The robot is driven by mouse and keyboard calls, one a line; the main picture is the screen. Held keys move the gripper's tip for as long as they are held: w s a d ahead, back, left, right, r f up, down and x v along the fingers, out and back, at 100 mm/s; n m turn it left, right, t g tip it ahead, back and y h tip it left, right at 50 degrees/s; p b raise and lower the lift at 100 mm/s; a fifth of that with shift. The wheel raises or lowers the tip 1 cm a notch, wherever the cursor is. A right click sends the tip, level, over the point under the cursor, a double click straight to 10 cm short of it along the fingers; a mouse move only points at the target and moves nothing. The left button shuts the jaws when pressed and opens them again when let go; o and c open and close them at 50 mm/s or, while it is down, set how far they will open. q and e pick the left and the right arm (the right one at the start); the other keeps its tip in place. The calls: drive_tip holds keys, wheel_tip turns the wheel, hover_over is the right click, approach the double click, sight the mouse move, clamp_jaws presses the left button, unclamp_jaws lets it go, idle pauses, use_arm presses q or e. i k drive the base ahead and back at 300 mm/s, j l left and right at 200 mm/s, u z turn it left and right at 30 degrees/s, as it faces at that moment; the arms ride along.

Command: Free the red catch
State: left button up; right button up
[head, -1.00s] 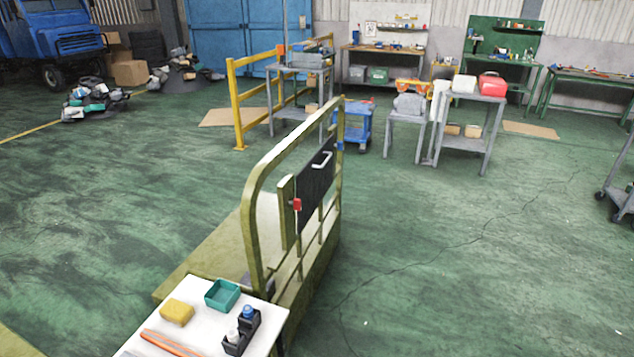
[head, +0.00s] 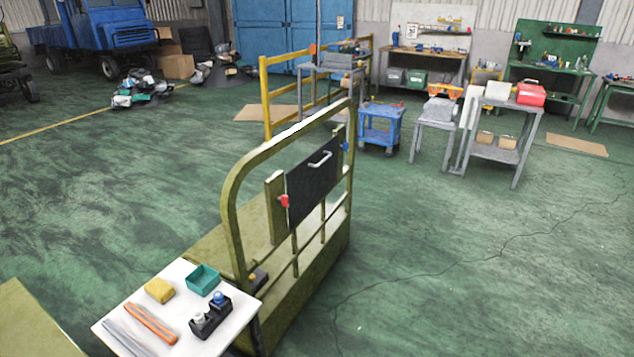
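The red catch (head: 285,201) is a small red block on the left edge of a dark panel (head: 312,186). The panel has a pale handle (head: 320,160) and is mounted in an olive-green frame (head: 232,205) with a rounded top rail. The catch sits beside an olive upright post (head: 275,208). Whether it is engaged is too small to tell. A small blue part (head: 345,147) shows at the panel's far right side. Neither of my grippers is in view.
A white table (head: 112,326) in front holds a yellow sponge (head: 159,290), a teal tray (head: 203,279), a black bottle holder (head: 212,318) and orange strips. A blue cart (head: 380,128) and grey tables stand behind. The green floor right of the frame is clear.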

sight(284, 199)
drive_tip(key=i+u, duration=0.25)
drive_tip(key=i, duration=1)
